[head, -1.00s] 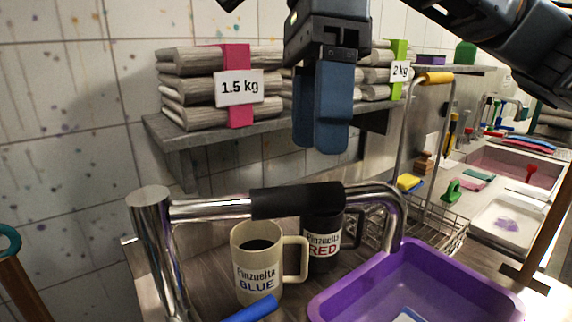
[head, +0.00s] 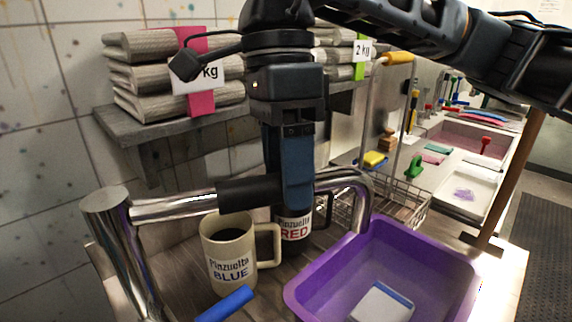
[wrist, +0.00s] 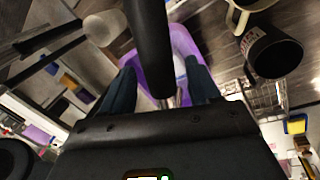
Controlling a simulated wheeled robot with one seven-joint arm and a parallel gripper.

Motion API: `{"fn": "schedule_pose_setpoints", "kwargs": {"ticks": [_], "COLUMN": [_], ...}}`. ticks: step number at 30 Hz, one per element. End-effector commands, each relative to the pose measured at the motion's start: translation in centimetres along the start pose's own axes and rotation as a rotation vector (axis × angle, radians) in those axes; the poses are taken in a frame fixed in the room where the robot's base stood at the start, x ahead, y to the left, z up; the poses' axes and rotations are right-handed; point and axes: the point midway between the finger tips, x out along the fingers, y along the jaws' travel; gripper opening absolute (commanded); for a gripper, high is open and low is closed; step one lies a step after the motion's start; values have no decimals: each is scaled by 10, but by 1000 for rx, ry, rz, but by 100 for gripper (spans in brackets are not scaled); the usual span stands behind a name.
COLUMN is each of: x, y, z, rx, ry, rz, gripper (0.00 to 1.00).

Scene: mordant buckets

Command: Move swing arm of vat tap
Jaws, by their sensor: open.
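The vat tap's chrome swing arm (head: 172,208) runs level from the upright post (head: 110,230) at the left and bends down at its right end by the purple tub. It carries a black sleeve (head: 246,194). My gripper (head: 296,205) is open and points down at the sleeve's right end, its near finger hiding part of the arm. The wrist view shows the sleeve (wrist: 150,45) running between the two spread fingers (wrist: 160,88), with gaps on both sides. Whether either finger touches the arm cannot be told.
A cream mug (head: 228,255) and a dark mug (head: 292,232) stand under the arm. The purple tub (head: 440,257) is at the right, before a wire rack (head: 400,205). A shelf (head: 150,130) with folded cloth bundles is behind. A blue handle (head: 225,303) is in front.

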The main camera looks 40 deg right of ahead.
Motion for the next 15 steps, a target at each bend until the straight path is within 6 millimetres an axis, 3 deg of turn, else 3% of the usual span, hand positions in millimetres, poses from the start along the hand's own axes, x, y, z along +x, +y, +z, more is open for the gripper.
{"fn": "schedule_pose_setpoints", "kwargs": {"ticks": [4,15], "x": [0,0], "y": [0,0], "z": [0,0], "rx": [0,0], "ry": [0,0], "rz": [0,0], "gripper": [59,24]}}
